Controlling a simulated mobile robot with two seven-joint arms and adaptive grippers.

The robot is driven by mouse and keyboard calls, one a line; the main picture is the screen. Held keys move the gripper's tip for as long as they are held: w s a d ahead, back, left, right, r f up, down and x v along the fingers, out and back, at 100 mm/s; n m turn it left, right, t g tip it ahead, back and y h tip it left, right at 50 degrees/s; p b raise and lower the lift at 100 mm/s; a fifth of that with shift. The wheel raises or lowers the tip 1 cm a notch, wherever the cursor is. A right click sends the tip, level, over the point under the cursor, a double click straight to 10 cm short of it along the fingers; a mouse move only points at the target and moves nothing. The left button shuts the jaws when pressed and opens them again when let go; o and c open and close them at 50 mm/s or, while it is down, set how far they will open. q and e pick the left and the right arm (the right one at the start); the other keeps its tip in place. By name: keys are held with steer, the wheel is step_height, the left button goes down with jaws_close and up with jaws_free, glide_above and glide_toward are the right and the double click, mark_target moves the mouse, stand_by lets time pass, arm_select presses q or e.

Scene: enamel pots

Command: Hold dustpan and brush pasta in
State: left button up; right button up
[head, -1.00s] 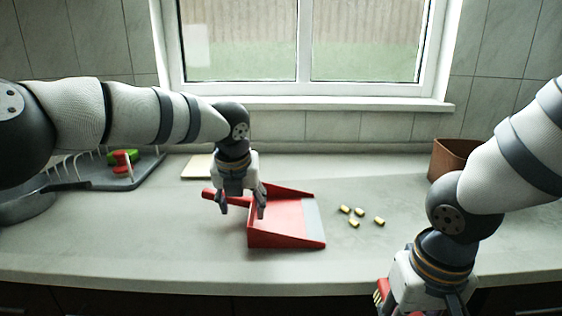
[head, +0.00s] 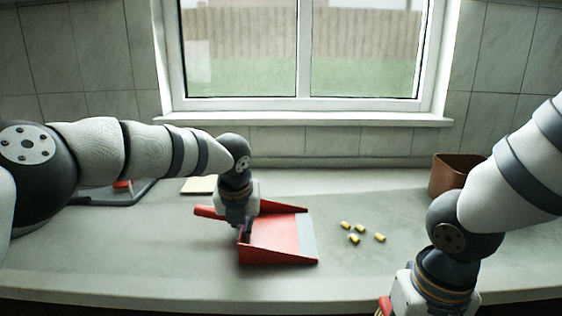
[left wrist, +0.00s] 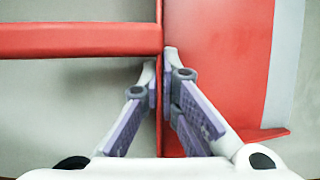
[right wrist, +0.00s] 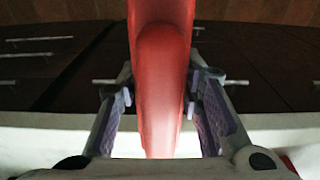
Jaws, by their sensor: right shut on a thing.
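The red dustpan (head: 278,240) lies on the counter with its grey lip facing right and its handle pointing left. My left gripper (head: 245,230) is down at its rear wall; in the left wrist view (left wrist: 162,85) the fingers sit close on both sides of that wall, pinching it. Several yellow pasta pieces (head: 354,239) lie loose on the counter right of the lip. My right gripper (right wrist: 162,90) is shut on the red handle of the brush (right wrist: 163,70), near the counter's front edge. In the head view, most of the brush and the right fingers are cut off.
A brown pot (head: 452,174) stands at the back right, partly behind my right arm. A dark rack (head: 135,192) and a small pale board (head: 199,185) are at the back left. The counter between the pasta and my right gripper is clear.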

arm_select(q)
steer(key=o, duration=0.5)
steer(key=v, duration=1.2)
steer(key=shift+s, duration=0.1)
